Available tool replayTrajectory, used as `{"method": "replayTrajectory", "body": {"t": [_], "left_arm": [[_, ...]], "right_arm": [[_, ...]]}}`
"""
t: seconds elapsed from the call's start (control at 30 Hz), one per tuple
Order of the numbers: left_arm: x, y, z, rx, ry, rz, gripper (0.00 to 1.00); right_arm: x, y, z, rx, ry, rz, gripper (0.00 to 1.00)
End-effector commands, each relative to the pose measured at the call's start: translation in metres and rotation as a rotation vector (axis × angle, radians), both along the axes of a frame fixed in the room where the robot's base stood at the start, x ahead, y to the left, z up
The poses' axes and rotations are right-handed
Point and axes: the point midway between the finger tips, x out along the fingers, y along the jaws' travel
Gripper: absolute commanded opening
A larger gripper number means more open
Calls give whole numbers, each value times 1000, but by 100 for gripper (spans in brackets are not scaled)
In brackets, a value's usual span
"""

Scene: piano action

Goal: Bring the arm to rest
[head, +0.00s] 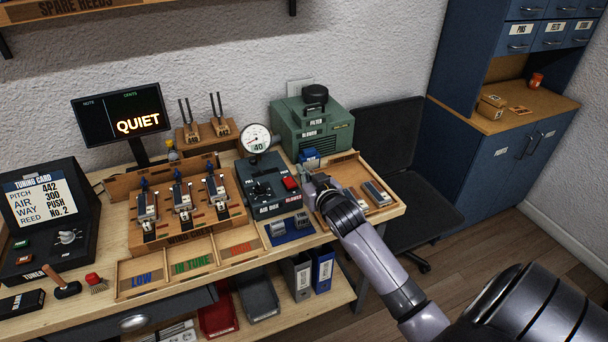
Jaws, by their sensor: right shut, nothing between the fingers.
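My right arm comes in from the lower right in the head view. Its gripper (312,190) is shut and holds nothing. It is at the right end of the workbench, between the black air box (266,188) and a wooden tray (381,206) holding grey metal parts. The gripper is close to the red switch (290,183) on the air box; I cannot tell whether they touch. My wrist covers the tray's left part. My left gripper is not in view.
A pressure gauge (256,139) stands above the air box, with a green blower (311,126) behind. A monitor (118,114) reads QUIET. A wooden jig (181,203) holds several reed parts. A black chair (398,150) stands right of the bench, before a blue cabinet (514,165).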

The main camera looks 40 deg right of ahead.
Motion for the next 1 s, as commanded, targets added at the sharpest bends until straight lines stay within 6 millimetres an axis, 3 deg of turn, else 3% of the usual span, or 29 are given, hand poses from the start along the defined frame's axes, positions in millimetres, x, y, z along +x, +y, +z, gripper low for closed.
{"method": "replayTrajectory", "body": {"t": [0.33,0.47,0.57,0.7,0.8,1.0], "left_arm": [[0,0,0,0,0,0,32],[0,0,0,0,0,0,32],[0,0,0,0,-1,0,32],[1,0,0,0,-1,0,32],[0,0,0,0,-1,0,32],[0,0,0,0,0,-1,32]], "right_arm": [[-2,2,-3,1,9,2,0],[-22,24,-27,-1,104,22,0],[-60,58,-61,-6,256,57,0],[-135,111,-103,-11,507,127,0],[-179,137,-117,-13,642,174,0],[-247,171,-128,-8,831,246,0]]}}
